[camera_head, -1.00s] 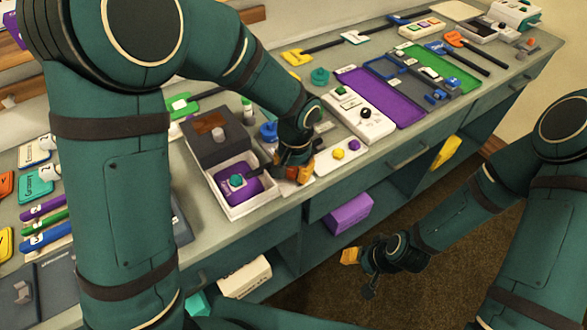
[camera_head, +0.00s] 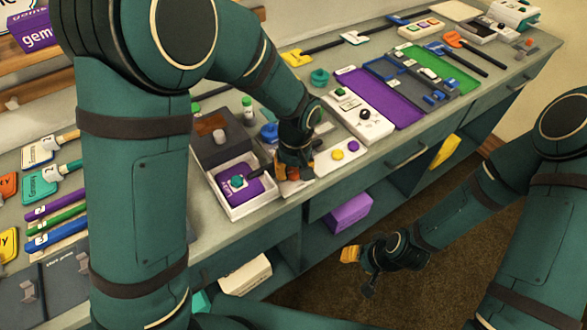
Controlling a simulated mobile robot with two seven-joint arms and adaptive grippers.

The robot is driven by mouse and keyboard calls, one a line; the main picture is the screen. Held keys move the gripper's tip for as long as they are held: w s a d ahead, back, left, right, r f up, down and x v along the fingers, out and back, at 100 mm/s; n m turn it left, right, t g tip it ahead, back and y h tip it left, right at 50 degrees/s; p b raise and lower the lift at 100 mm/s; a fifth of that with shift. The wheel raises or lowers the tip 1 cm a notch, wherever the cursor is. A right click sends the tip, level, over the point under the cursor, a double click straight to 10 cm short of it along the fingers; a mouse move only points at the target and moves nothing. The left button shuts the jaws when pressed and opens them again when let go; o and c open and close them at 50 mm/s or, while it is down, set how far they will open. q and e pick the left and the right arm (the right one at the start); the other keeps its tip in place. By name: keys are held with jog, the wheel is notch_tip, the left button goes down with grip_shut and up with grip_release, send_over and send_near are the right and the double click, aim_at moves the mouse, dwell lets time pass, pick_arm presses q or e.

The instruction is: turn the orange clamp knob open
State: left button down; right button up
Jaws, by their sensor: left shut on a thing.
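My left gripper (camera_head: 294,174) points down at the front of the counter, between the white box and the white button strip. It is shut on the orange clamp knob (camera_head: 307,174), of which only small orange parts show around the fingers. The knob's base and its angle are hidden by the gripper. My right gripper (camera_head: 361,262) hangs low in front of the counter, away from the knob.
A white box with a purple item (camera_head: 241,194) stands just left of the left gripper. A white strip with yellow and purple buttons (camera_head: 344,156) lies close on the right. A purple tray (camera_head: 378,96) is farther back. A purple block (camera_head: 347,212) sits on the shelf below.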

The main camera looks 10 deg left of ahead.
aim_at(296, 172)
pick_arm(q)
jog(key=shift+s+f, duration=0.1)
dwell(0.3)
jog(key=c, duration=0.9)
grip_release()
jog(key=shift+o, duration=0.2)
notch_tip(296, 172, up, 12)
jog(key=shift+d, duration=0.2)
